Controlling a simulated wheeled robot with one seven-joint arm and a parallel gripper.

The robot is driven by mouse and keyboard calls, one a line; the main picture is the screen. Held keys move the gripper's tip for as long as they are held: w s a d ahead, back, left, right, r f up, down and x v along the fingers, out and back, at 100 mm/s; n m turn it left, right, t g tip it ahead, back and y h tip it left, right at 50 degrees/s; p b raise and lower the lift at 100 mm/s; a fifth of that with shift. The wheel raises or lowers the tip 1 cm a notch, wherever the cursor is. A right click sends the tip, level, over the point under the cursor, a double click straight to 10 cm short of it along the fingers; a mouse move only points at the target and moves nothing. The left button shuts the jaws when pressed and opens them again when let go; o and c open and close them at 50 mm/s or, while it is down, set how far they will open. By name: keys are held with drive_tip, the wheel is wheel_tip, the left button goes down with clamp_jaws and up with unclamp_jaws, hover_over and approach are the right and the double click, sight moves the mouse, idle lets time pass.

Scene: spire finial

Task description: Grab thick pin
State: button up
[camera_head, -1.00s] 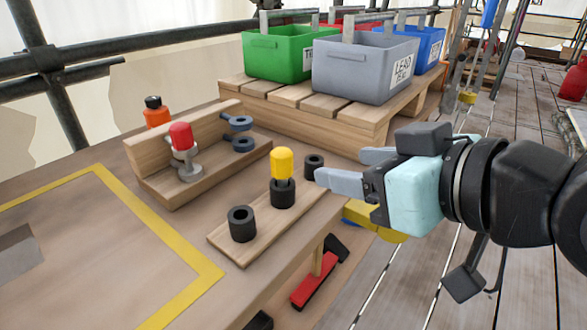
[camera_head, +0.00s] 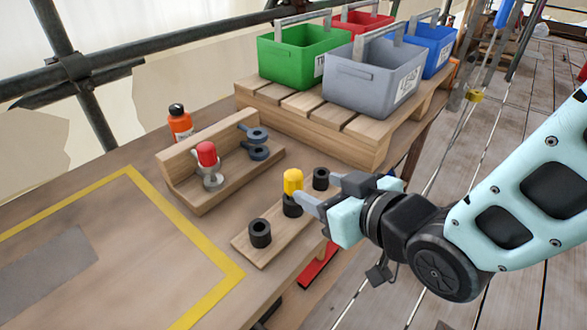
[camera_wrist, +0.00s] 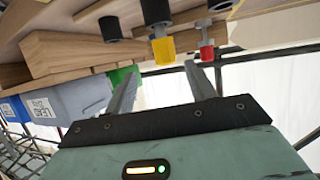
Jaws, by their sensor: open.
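A pin with a yellow cap (camera_head: 293,181) stands upright in the middle black socket (camera_head: 292,209) of a small wooden board (camera_head: 276,231). A pin with a red cap (camera_head: 206,154) and a metal lower part stands in the wooden rack to the left. I cannot tell by label which one is the thick pin. My gripper (camera_head: 312,196) is open and empty, just right of the yellow cap. In the wrist view the yellow cap (camera_wrist: 163,47) appears ahead between the two fingers, with the red cap (camera_wrist: 206,52) beyond the right finger.
Black sockets stand to the front (camera_head: 260,233) and back (camera_head: 321,178) of the yellow pin. An orange bottle (camera_head: 180,124) stands behind the rack (camera_head: 200,194). Grey (camera_head: 372,85) and green (camera_head: 296,62) bins sit on a pallet. The yellow-taped table area is mostly clear.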

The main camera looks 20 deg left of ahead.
sight(302, 181)
drive_tip(key=x, duration=0.4)
drive_tip(key=shift+w+a+f, duration=0.15)
drive_tip(key=shift+w+a, duration=0.05)
drive_tip(key=shift+s+a+x, duration=0.1)
drive_tip(key=shift+x, duration=1.2)
drive_tip(key=shift+s+a+x, duration=0.1)
drive_tip(key=shift+s+x, duration=0.05)
drive_tip(key=shift+x, duration=1.2)
drive_tip(key=c, duration=1.1)
